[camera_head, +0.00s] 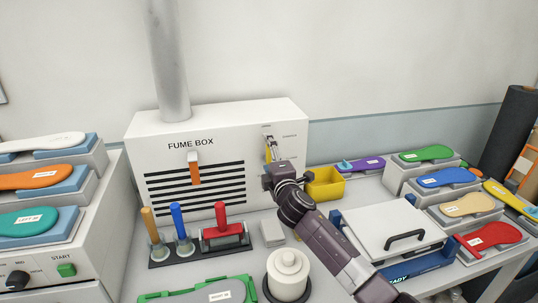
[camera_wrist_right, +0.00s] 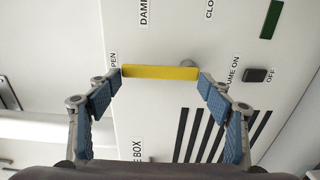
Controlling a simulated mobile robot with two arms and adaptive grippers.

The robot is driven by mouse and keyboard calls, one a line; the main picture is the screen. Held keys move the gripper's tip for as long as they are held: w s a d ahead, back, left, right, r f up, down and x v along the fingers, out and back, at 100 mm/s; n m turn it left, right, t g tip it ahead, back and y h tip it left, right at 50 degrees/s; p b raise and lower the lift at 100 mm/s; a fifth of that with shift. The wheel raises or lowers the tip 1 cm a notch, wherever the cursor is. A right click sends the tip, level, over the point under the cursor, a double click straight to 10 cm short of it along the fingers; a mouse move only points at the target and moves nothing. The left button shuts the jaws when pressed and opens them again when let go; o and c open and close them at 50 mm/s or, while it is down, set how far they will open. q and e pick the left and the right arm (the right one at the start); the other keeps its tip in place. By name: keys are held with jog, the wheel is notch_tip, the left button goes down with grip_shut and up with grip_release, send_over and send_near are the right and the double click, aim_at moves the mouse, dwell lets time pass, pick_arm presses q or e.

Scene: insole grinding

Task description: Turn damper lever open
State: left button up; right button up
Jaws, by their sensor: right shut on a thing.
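The white fume box (camera_head: 240,119) stands against the wall, with a damper panel at its right front. The yellow damper lever (camera_head: 268,143) shows there, partly covered by my right gripper (camera_head: 272,154). In the wrist view the yellow lever (camera_wrist_right: 160,72) lies crosswise between the fingertips of my right gripper (camera_wrist_right: 160,76), which is shut on it. Its left end is close to a label reading "PEN", cut off by the finger. The "CLO" label (camera_wrist_right: 210,9) sits farther off, at the upper edge. My left gripper is not in view.
An orange handle (camera_head: 195,172) hangs on the fume box's slotted front. A yellow bin (camera_head: 326,187) stands right of my gripper. A tool stand (camera_head: 185,257) and white jar (camera_head: 287,270) are in front. Insoles on blocks flank both sides.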

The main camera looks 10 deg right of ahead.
jog(key=o, duration=1.7)
jog(key=shift+a, duration=0.1)
jog(key=shift+s, duration=0.15)
jog(key=s, duration=1.1)
jog(key=shift+s+d, duration=0.2)
jog(key=shift+s, duration=0.2)
